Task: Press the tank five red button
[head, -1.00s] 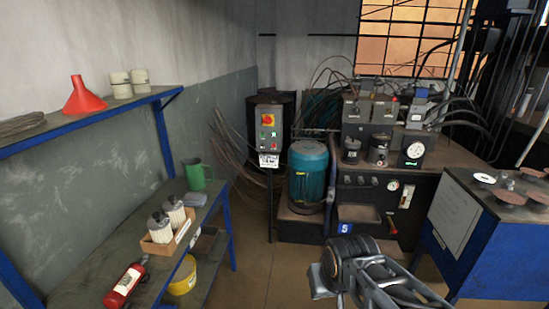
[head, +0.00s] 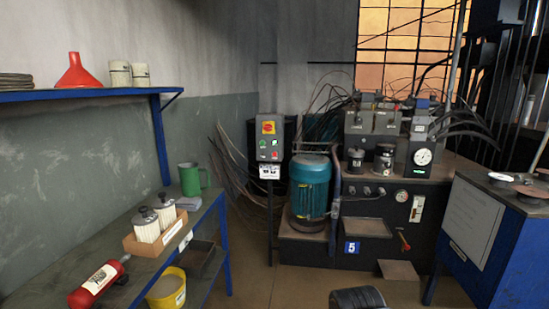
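A grey control box (head: 270,139) stands on a thin post in the middle of the head view, left of the teal tank-shaped motor (head: 309,185). It carries a red knob on a yellow plate (head: 268,127) at the top and small green and red buttons below, too small to tell apart surely. A white label (head: 269,171) hangs under the box. A blue sign with a white 5 (head: 352,248) is on the front of the dark hydraulic unit (head: 375,212). Only a dark piece of my arm shows at the bottom edge; my gripper's fingers are not in view.
A blue-framed bench (head: 215,222) on the left holds a green mug, a box of filters and a red extinguisher. A shelf (head: 80,95) hangs above it. A blue cabinet (head: 500,240) stands at right. Open floor (head: 285,288) lies in the middle.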

